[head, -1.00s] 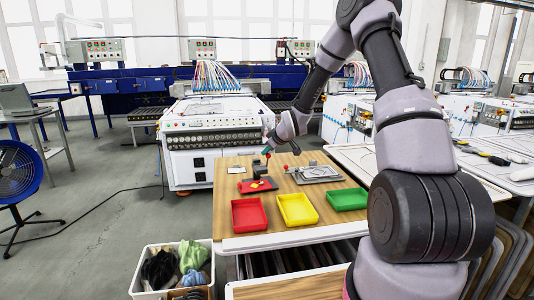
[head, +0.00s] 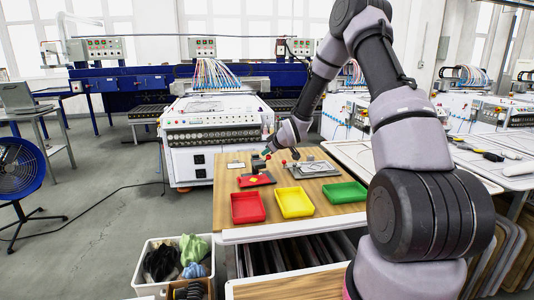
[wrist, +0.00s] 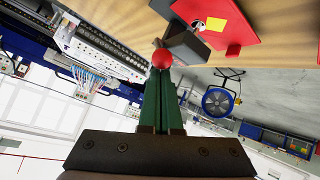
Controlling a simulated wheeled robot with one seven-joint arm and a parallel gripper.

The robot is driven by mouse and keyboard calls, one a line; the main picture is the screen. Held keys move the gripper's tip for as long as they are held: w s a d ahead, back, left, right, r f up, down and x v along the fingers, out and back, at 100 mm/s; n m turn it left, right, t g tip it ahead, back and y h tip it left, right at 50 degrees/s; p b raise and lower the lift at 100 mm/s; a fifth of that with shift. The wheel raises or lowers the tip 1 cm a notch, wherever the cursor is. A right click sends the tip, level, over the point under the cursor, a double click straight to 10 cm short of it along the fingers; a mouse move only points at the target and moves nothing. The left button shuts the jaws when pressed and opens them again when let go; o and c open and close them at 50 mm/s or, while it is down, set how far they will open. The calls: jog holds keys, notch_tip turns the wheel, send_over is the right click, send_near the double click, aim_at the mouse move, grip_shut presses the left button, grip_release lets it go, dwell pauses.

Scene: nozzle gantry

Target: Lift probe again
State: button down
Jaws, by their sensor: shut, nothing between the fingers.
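My gripper (head: 265,151) reaches down over the far left part of the wooden table. In the wrist view its green fingers (wrist: 161,78) are shut together. A red ball knob (wrist: 162,58) appears right at the fingertips, not between them; whether they touch it I cannot tell. Beside the knob is a dark grey block (wrist: 185,45), next to a red plate (wrist: 240,20) with a yellow square (wrist: 215,24). In the head view the red plate (head: 266,180) lies flat below my gripper, with the dark block (head: 259,166) at its back. No part is clearly recognizable as the probe.
A grey fixture (head: 318,170) stands to the right of the red plate. Red (head: 248,207), yellow (head: 295,204) and green (head: 344,193) trays line the table's front. A bin of cloths (head: 175,262) stands on the floor at front left.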

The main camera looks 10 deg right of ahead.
jog(key=shift+w, duration=0.35)
jog(key=shift+a, duration=0.1)
jog(key=shift+w+a+r, duration=0.15)
jog(key=shift+a+r, duration=0.05)
jog(key=shift+r, duration=0.05)
jog(key=r, duration=0.1)
jog(key=a+r, duration=0.1)
jog(key=shift+a+r, duration=0.3)
jog(key=shift+r, duration=0.05)
jog(key=s+d+r, duration=0.1)
jog(key=s+d, duration=0.1)
jog(key=s, duration=0.6)
jog(key=shift+s+d+r, duration=0.15)
jog(key=shift+s+d, duration=0.15)
jog(key=shift+d, duration=0.1)
